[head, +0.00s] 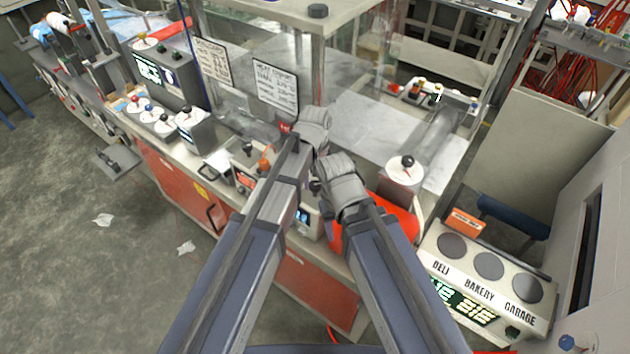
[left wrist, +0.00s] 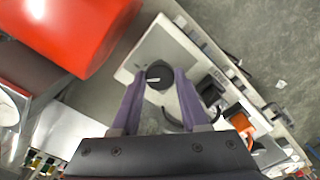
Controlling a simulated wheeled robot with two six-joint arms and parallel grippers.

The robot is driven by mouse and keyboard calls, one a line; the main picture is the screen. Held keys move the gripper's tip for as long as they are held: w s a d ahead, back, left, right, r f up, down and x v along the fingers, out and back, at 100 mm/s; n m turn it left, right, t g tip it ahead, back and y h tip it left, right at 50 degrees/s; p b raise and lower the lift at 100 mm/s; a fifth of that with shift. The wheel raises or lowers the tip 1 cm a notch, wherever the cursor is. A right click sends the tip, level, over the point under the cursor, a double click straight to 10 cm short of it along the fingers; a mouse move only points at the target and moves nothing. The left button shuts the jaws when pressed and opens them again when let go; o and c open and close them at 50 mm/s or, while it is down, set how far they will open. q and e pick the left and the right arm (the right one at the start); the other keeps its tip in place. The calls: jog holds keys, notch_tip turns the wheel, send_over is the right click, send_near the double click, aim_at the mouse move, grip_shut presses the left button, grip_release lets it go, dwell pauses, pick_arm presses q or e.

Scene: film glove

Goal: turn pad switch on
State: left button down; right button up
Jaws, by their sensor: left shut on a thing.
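A black round knob with a white pointer line (left wrist: 159,75) sits on a pale grey box (left wrist: 150,50) in the left wrist view. It looks like the pad switch, but I read no label on it. The purple fingers of my left gripper (left wrist: 159,79) are on both sides of the knob and shut on it. The white line lies roughly across the gap between the fingertips. In the head view, my left gripper (head: 317,187) is mostly hidden by the arm links, and the knob is hidden there. No jaws of my right gripper show.
A red roll (left wrist: 75,30) lies close beside the box; it also shows in the head view (head: 403,222). An orange switch (left wrist: 240,120) and black parts are on the other side. Clear panels and paper signs (head: 274,88) stand behind. Labelled buttons (head: 489,265) are at right.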

aim_at(315, 185)
dwell(0.5)
pick_arm(q)
jog(key=shift+c, duration=2.1)
grip_release()
notch_tip(315, 185, up, 8)
jog(key=p, duration=0.8)
jog(key=shift+f, duration=0.1)
